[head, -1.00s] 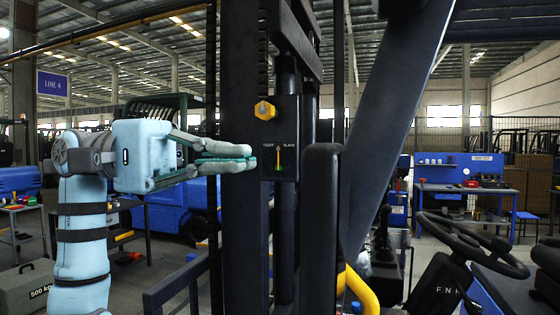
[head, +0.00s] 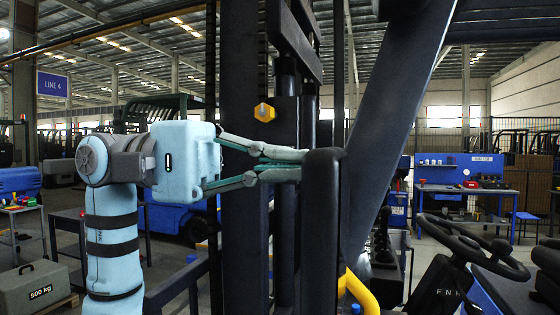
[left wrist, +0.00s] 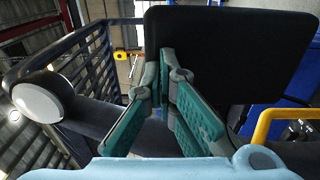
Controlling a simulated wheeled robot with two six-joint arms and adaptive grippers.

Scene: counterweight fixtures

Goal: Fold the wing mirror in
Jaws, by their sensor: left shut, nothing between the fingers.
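The wing mirror looks to be the dark upright panel with rounded corners (head: 321,230), right of the mast in the head view. Its broad dark face (left wrist: 235,45) fills the upper right of the left wrist view. My left gripper (head: 303,165) reaches in from the left across the mast, with its fingers shut and empty. Its tips are at the panel's left edge, near the top. In the left wrist view the fingertips (left wrist: 166,72) overlap the panel's lower left edge; I cannot tell whether they touch it. My right gripper is not in view.
The dark mast (head: 243,220) stands close behind my left fingers, with a yellow hex bolt (head: 264,112) above them. A slanted dark beam (head: 395,130) rises right of the panel. A yellow rail (head: 360,292) and a steering wheel (head: 470,245) are lower right.

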